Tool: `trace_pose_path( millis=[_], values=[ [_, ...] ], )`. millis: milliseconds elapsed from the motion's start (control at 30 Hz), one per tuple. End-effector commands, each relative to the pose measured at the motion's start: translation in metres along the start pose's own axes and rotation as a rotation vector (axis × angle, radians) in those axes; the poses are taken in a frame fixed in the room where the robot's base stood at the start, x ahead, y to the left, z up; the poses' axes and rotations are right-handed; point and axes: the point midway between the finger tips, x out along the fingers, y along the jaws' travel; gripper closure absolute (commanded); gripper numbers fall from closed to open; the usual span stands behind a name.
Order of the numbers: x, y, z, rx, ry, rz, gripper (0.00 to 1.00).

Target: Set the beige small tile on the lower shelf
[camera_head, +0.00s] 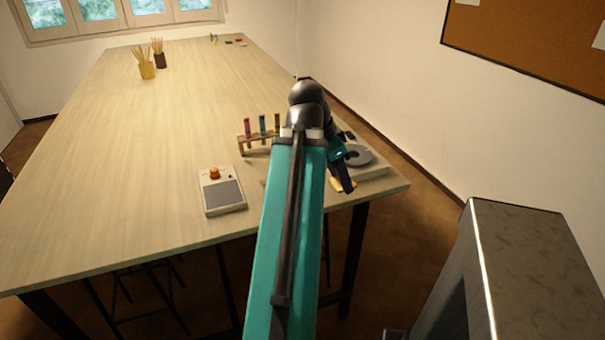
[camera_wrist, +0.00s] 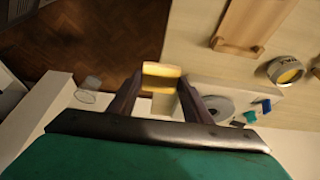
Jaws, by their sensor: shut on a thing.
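My gripper (camera_wrist: 158,88) is shut on a small yellowish-beige tile (camera_wrist: 161,77), which sits between its two fingertips. In the wrist view the tile is over the gap between the dark floor and the table edge. In the head view my gripper (camera_head: 346,178) is beyond my teal arm, low at the right front corner of the table, with the tile (camera_head: 342,184) showing as a yellow patch. I cannot make out the lower shelf for certain in either view.
The table (camera_head: 150,120) holds a device with an orange knob (camera_head: 222,190), a rack of coloured tubes (camera_head: 262,139) and a round grey disc (camera_head: 358,154) on a pale base. Small teal and blue pieces (camera_wrist: 250,116) lie near the disc. A grey metal-topped block (camera_head: 515,235) stands at right.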

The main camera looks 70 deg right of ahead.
Motion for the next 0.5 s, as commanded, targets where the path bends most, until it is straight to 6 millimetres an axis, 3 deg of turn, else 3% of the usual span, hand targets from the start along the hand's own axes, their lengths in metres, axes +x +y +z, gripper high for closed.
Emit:
trace_pose_path(
  millis=[233,500],
  values=[
    [-0.016,-0.034,0.028,-0.11,-0.003,-0.045,0.79],
    [-0.044,-0.084,0.082,-0.294,-0.01,-0.117,0.79]
  ],
)
